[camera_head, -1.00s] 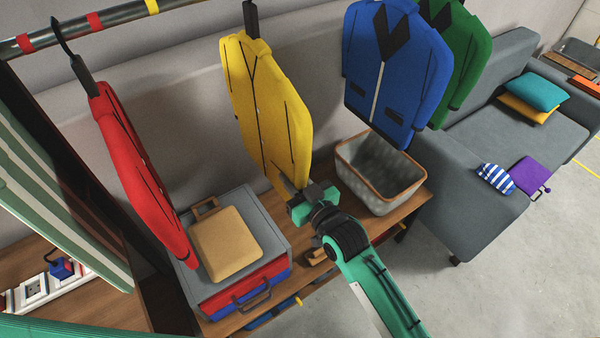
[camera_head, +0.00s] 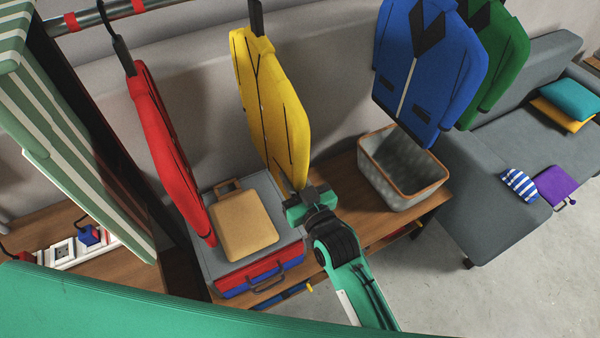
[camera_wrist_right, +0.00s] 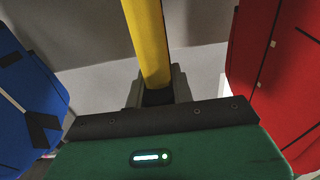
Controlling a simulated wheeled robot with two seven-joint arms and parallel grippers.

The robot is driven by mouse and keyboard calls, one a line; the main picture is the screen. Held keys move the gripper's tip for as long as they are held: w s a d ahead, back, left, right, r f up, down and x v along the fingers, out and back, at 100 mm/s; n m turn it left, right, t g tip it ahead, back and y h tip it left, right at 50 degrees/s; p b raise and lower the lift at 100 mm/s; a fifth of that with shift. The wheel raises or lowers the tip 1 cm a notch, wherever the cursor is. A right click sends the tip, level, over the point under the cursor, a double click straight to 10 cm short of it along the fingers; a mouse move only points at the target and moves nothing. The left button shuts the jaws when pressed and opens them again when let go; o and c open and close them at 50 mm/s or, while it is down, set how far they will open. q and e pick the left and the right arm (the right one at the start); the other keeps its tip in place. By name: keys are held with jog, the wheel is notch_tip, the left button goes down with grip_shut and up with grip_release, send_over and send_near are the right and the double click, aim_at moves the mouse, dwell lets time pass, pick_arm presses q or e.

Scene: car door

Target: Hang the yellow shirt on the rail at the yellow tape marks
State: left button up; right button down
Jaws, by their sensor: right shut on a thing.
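The yellow shirt (camera_head: 272,105) hangs upright in the middle of the head view, on a black hanger (camera_head: 257,18) whose top is cut off. My right gripper (camera_head: 298,196) is at the shirt's lower edge. In the right wrist view the yellow shirt (camera_wrist_right: 148,45) runs down between the fingers, and the gripper (camera_wrist_right: 156,95) is shut on it. The rail (camera_head: 105,14) shows only at the top left, with two red tape marks (camera_head: 71,21). No yellow tape mark is in view. My left gripper is not in view.
A red shirt (camera_head: 168,150) hangs left of the yellow one; blue (camera_head: 425,70) and green (camera_head: 500,65) shirts hang right. Below are a grey case (camera_head: 205,240) bearing a tan case (camera_head: 243,225), and a basket (camera_head: 375,178) on a wooden bench. A grey sofa (camera_head: 490,210) stands right.

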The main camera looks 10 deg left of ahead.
jog(key=shift+s+a+r+p, duration=0.1)
jog(key=shift+s+a+p, duration=0.05)
jog(key=shift+s+a, duration=0.45)
jog(key=shift+s+a+f+p, duration=0.15)
jog(key=shift+s+a, duration=0.25)
jog(key=shift+a, duration=0.4)
jog(key=shift+s+a+r+p, duration=0.15)
jog(key=shift+s+a, duration=0.35)
jog(key=shift+a, duration=0.2)
jog(key=shift+f, duration=0.25)
jog(key=c, duration=1.1)
grip_release()
jog(key=shift+f, duration=0.1)
